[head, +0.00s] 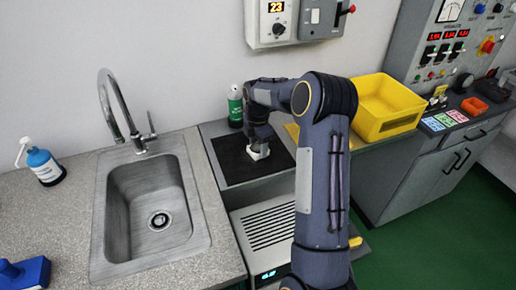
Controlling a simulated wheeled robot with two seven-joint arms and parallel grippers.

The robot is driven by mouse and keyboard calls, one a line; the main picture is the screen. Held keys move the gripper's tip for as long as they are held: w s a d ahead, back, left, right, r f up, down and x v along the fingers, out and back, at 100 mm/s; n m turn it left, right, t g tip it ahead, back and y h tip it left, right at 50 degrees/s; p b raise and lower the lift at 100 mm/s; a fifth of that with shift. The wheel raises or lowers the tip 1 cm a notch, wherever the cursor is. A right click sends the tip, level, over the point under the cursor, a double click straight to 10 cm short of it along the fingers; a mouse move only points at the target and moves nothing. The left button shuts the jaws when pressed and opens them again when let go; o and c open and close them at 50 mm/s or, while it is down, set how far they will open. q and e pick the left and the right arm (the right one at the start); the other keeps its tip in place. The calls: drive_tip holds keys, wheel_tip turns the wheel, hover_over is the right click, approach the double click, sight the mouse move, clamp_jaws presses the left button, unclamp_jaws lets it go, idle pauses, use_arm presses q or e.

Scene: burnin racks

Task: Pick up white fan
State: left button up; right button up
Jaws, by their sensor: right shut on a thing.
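My right gripper (259,146) is over the black mat between the sink and the yellow bin. It points down and is shut on a small white thing (259,153), which looks like the white fan. The fan is partly hidden by the fingers, and I cannot tell whether it touches the mat or is raised. My left gripper is not in view.
The black mat (228,161) lies left of the yellow bin (387,108). A green bottle (235,106) stands behind it. A sink (150,205) with a tall faucet (112,112) is at left. A control panel (455,45) is at right.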

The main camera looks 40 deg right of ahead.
drive_tip(key=s+a+r+b, duration=0.1)
drive_tip(key=s+a+r, duration=0.2)
drive_tip(key=s+r, duration=0.3)
drive_tip(key=s+a+r+b, duration=0.2)
drive_tip(key=s+r, duration=0.4)
drive_tip(key=s, duration=0.1)
drive_tip(key=shift+a, duration=0.4)
